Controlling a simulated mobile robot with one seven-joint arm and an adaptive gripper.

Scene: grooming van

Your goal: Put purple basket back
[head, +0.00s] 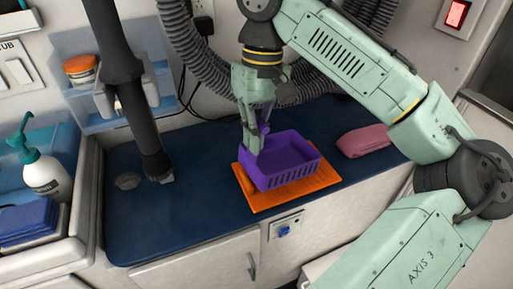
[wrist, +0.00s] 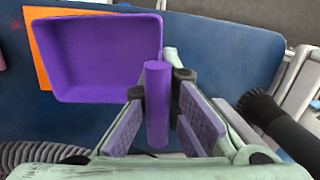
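The purple basket (head: 285,176) is open-topped with slotted sides and stands on an orange mat (head: 251,200) at the front of the blue counter. Its inside looks empty, and it also shows at upper left in the wrist view (wrist: 105,55). My gripper (head: 252,140) points down at the basket's back left side. In the wrist view, a purple upright bar (wrist: 157,105) stands between my fingers (wrist: 160,115), beside the basket; whether it joins the basket is hidden. Narrow gaps show between the bar and the finger pads, so my gripper looks open around it.
A folded pink towel (head: 364,141) lies right of the basket. A soap pump bottle (head: 44,170) is at far left. The counter's left part is mostly clear.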

